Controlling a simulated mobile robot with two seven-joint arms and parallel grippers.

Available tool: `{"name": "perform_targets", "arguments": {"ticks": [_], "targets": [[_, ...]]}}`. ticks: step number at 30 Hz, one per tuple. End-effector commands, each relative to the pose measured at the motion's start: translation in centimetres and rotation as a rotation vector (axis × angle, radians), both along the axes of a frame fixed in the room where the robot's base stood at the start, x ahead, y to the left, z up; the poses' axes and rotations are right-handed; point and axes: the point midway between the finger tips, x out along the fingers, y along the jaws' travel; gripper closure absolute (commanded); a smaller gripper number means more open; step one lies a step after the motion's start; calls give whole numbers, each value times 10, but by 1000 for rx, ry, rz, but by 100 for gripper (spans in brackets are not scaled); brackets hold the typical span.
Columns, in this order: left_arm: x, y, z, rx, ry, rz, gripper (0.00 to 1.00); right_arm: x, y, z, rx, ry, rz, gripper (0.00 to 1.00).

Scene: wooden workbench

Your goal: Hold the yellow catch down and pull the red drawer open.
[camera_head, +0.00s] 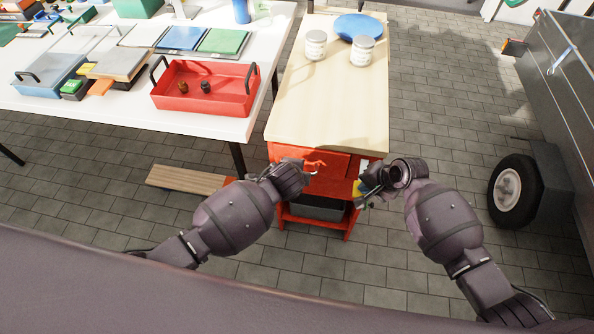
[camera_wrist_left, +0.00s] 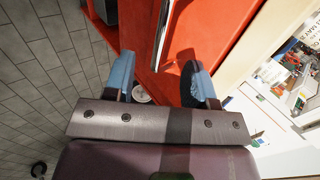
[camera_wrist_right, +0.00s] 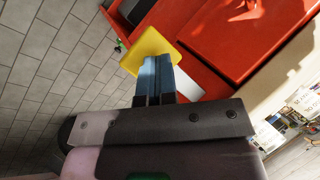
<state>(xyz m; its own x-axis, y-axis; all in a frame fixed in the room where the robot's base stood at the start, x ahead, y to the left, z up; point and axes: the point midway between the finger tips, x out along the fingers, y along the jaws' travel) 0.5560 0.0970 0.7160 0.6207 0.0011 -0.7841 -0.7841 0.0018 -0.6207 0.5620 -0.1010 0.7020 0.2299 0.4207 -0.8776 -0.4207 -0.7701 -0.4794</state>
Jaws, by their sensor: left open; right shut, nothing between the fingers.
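The red drawer (camera_head: 322,162) is in the front of the bench, under the wooden top; its front also shows in the left wrist view (camera_wrist_left: 222,25). A shiny bar handle (camera_wrist_left: 161,30) stands on it. My left gripper (camera_wrist_left: 158,75) is open, its fingers on either side of the handle's line, not closed on it. The yellow catch (camera_head: 356,188) is at the right of the drawer, partly hidden by my right gripper (camera_head: 364,186). In the right wrist view the shut fingertips lie over the yellow catch (camera_wrist_right: 146,44); I cannot tell whether they touch it.
Two jars (camera_head: 315,45) and a blue plate (camera_head: 358,27) stand on the wooden top (camera_head: 320,105). A white table with a red tray (camera_head: 205,88) is on the left. A wheeled grey cart (camera_head: 565,85) is at right. A plank (camera_head: 185,180) lies low at left.

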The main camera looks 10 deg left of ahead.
Motion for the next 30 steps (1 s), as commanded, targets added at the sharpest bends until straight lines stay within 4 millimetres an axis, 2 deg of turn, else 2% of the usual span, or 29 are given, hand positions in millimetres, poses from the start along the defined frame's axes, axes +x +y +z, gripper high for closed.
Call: {"name": "perform_targets", "arguments": {"ticks": [15, 30], "targets": [[35, 0, -43, -1, -1, 1, 49, 0, 0, -1, -1, 0, 0, 100], [40, 0, -50, -2, -1, 1, 49, 0, 0, -1, -1, 0, 0, 100]]}}
